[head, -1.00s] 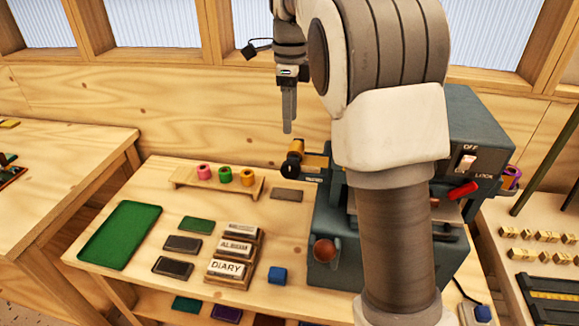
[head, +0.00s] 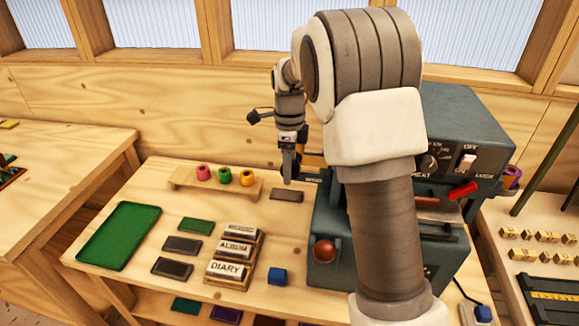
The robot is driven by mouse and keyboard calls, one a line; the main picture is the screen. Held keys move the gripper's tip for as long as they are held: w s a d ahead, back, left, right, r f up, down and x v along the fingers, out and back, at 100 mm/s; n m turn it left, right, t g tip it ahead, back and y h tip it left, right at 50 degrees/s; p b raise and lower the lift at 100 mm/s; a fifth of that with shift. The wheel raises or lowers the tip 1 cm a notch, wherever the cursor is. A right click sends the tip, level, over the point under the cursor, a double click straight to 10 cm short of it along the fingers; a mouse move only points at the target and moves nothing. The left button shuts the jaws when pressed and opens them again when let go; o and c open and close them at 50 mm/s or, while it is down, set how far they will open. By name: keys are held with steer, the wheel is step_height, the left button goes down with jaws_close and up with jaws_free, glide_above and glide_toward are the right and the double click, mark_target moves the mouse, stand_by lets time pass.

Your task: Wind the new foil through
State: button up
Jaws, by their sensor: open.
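The dark grey-green foil machine (head: 470,130) stands at the right of the table, with a dial, a switch marked OFF and a red lever (head: 463,190). A gold roll (head: 301,150) sits at its left arm, largely hidden behind my gripper. My gripper (head: 290,180) is open and points down right in front of that roll; I cannot tell whether it touches it. A purple roll (head: 512,175) shows at the machine's right side.
A green tray (head: 118,236) lies at the table's left. A grey plate (head: 287,195) lies below my gripper. My arm hides the machine's middle.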

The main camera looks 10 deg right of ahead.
jaws_close()
stand_by(0.3)
steer(key=shift+s+d+f+t+y+b, duration=0.1)
steer(key=shift+d+f+t+y+b, duration=0.15)
steer(key=shift+y+b, duration=0.45)
steer(key=shift+r+t+y+b, duration=0.25)
steer(key=shift+t+y+b, duration=0.5)
steer(key=shift+y, duration=0.65)
jaws_free()
steer(key=shift+a, duration=0.1)
